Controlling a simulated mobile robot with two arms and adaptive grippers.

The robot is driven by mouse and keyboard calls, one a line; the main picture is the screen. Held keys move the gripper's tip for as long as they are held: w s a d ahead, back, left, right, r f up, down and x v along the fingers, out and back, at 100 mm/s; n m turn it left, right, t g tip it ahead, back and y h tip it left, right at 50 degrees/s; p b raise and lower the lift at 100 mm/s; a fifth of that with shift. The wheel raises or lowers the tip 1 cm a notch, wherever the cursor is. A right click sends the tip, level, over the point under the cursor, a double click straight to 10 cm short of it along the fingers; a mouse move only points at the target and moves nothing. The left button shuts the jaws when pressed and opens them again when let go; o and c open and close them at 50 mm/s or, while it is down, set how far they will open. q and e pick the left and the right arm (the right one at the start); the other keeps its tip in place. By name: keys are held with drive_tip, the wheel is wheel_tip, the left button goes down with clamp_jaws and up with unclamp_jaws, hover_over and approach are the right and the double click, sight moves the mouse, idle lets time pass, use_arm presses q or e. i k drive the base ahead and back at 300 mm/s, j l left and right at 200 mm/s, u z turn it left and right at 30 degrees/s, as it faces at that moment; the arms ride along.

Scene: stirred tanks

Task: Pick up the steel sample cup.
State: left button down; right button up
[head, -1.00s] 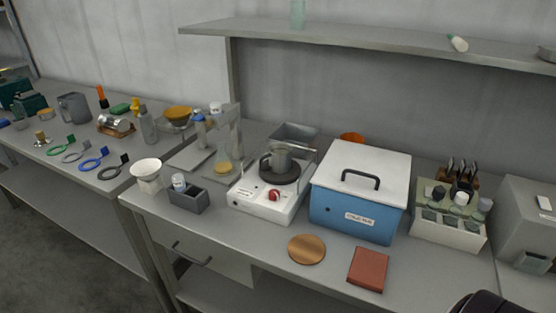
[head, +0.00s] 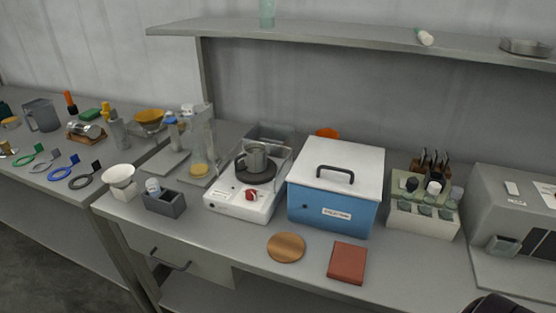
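A grey metal cup with a side handle (head: 257,157) stands upright on the dark round plate of a white stirrer (head: 240,202) with a red knob. Clear panels stand around the plate. A larger grey jug with a handle (head: 43,115) stands on the left bench. I cannot tell for sure which of these is the steel sample cup; the one on the stirrer is the smaller.
A blue box with a white lid (head: 328,207) stands right of the stirrer. A copper disc (head: 286,247) and a red-brown block (head: 347,263) lie in front. A small grey bin (head: 165,203) and white bowl (head: 119,176) stand left. A shelf (head: 350,41) hangs above.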

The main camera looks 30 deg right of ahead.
sight(255, 154)
drive_tip(key=i+j+z, duration=0.2)
drive_tip(key=z, duration=0.3)
drive_tip(key=i+j+z, duration=0.15)
drive_tip(key=j+z, duration=0.35)
drive_tip(key=i+j+z, duration=0.1)
drive_tip(key=j+z, duration=0.15)
drive_tip(key=z, duration=0.25)
